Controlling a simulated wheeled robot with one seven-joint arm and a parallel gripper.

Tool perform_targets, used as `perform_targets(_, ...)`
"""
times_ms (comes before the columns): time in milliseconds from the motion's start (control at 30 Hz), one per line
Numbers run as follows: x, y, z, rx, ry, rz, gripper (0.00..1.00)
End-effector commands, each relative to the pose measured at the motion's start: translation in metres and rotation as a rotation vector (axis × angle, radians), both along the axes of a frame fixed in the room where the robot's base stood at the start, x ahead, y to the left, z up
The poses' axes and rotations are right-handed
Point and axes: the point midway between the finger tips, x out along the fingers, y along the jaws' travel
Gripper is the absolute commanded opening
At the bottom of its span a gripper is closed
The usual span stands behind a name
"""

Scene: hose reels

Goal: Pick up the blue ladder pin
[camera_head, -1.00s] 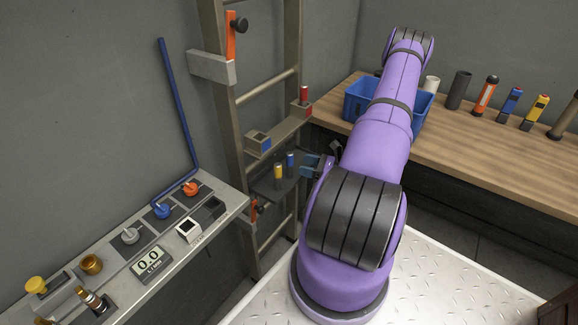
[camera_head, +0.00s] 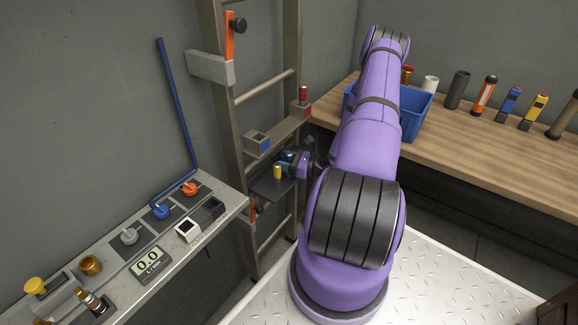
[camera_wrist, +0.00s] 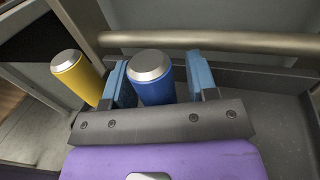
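The blue ladder pin (camera_wrist: 155,88), with a silver top, stands upright between the two blue fingers of my gripper (camera_wrist: 160,80) in the wrist view. The fingers are open on either side of it, with a clear gap at the right finger; whether the left one touches cannot be told. In the head view my gripper (camera_head: 292,158) is at the small dark shelf on the ladder and mostly covers the blue pin. The yellow pin (camera_wrist: 76,76) stands just left of the left finger, and also shows in the head view (camera_head: 278,172).
A bench with a blue crate (camera_head: 415,112) is at right. A control panel (camera_head: 150,240) is at lower left.

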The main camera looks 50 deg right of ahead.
Motion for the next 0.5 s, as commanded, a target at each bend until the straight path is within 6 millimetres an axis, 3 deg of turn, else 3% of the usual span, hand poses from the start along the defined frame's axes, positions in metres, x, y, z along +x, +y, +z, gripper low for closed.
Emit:
perform_targets(33,-0.0001,0.0000,0.0000,0.000,0.000,0.000,0.41)
perform_targets(200,-0.0001,-0.0002,0.0001,0.000,0.000,0.000,0.01)
perform_targets(500,-0.0002,-0.0004,0.0010,-0.001,0.000,0.000,0.00)
